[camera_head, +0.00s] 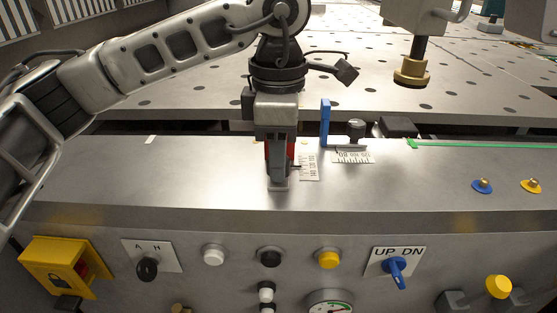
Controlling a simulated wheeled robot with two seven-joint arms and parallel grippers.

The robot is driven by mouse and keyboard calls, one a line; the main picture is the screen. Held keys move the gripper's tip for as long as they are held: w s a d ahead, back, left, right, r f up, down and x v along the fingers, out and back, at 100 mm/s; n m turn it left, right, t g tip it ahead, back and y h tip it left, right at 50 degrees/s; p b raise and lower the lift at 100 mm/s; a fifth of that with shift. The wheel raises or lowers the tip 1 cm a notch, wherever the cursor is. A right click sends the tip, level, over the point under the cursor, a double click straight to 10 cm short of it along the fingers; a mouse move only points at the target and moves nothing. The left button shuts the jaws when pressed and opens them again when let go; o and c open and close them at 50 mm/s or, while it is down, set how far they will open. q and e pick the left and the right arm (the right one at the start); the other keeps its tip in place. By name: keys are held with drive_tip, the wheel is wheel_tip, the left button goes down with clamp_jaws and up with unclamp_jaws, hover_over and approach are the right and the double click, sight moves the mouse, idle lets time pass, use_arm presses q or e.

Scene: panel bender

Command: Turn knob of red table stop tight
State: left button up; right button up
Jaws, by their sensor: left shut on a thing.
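My left gripper (279,186) comes down from above onto the front ledge of the machine table. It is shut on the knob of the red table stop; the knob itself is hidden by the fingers. Only narrow strips of the red table stop (291,158) show beside and behind the gripper. How far the knob is turned cannot be seen. My right gripper is not in view.
White scale labels (352,157) lie on the ledge. A brass-footed clamp (411,75) hangs at upper right. Buttons and a blue switch (396,268) are on the front panel.

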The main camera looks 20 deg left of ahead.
use_arm(q)
drive_tip(key=shift+m, duration=0.6)
drive_tip(key=shift+m+b, duration=0.35)
drive_tip(key=shift+m, duration=0.25)
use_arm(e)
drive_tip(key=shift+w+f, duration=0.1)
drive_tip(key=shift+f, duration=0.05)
use_arm(q)
drive_tip(key=shift+r, duration=0.1)
drive_tip(key=o, duration=1)
wheel_tip(320, 180, up, 16)
drive_tip(key=p, duration=0.3)
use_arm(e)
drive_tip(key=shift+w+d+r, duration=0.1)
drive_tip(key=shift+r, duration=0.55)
